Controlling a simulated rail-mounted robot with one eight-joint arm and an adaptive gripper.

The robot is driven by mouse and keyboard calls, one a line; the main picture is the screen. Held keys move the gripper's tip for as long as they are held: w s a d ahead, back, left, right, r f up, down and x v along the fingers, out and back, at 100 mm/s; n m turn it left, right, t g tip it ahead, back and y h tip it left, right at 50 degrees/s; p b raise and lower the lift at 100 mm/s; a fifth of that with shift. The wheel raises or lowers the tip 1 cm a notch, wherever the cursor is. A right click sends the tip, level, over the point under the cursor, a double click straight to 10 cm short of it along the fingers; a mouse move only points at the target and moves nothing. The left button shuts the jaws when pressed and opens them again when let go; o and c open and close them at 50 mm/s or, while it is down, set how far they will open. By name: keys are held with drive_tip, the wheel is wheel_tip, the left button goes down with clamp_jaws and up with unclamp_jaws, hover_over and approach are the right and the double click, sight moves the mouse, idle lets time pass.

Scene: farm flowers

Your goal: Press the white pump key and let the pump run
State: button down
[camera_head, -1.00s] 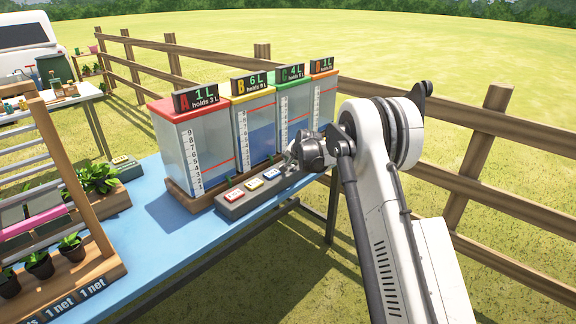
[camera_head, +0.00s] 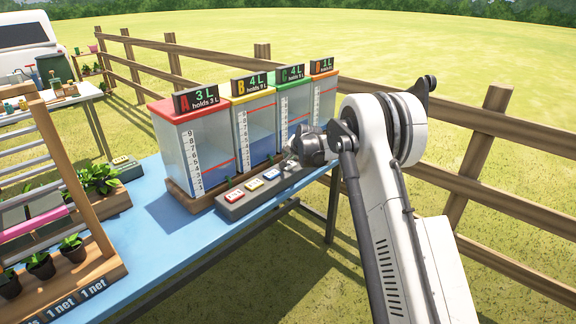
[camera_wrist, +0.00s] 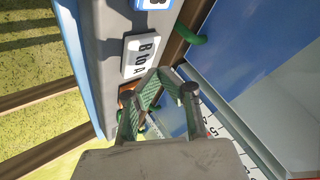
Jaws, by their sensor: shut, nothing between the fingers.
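The white pump key (camera_wrist: 141,56), lettered "B to A", shows in the wrist view on the grey key panel (camera_wrist: 99,40). My gripper (camera_wrist: 166,82) is shut and empty, its green fingertips just beside the key's lower end. I cannot tell whether they touch it. In the head view my gripper (camera_head: 291,166) is at the far end of the key panel (camera_head: 235,208) and largely covers the white key's area. Tank A (camera_head: 194,150) reads 3 L, tank B (camera_head: 256,130) 4 L, tank C (camera_head: 291,110) 4 L and tank D (camera_head: 323,95) 1 L.
Red (camera_head: 234,195), yellow (camera_head: 254,185) and blue (camera_head: 271,174) keys sit on the panel. The tanks stand close behind it on the blue table (camera_head: 155,245). A plant rack (camera_head: 60,170) is at left. A wooden fence (camera_head: 490,140) runs behind.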

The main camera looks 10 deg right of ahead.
drive_tip(key=shift+r+p, duration=0.7)
drive_tip(key=shift+r, duration=1.6)
drive_tip(key=shift+s+r, duration=0.2)
drive_tip(key=shift+r, duration=0.1)
drive_tip(key=s+r+n, duration=0.1)
drive_tip(key=s+r, duration=0.6)
drive_tip(key=s, duration=0.3)
drive_tip(key=s+r+n+g+h, duration=0.1)
drive_tip(key=s+r, duration=0.5)
drive_tip(key=s, duration=0.4)
drive_tip(key=s+r+n, duration=0.1)
drive_tip(key=s+r, duration=0.6)
drive_tip(key=s, duration=0.3)
drive_tip(key=s+f+n, duration=0.1)
drive_tip(key=s+f, duration=0.2)
drive_tip(key=s, duration=1.3)
drive_tip(key=s+f+n+g+h, duration=0.1)
drive_tip(key=s+f, duration=0.3)
drive_tip(key=s, duration=1.3)
drive_tip(key=shift+s+n, duration=0.3)
drive_tip(key=shift+n, duration=0.5)
drive_tip(key=shift+f, duration=0.1)
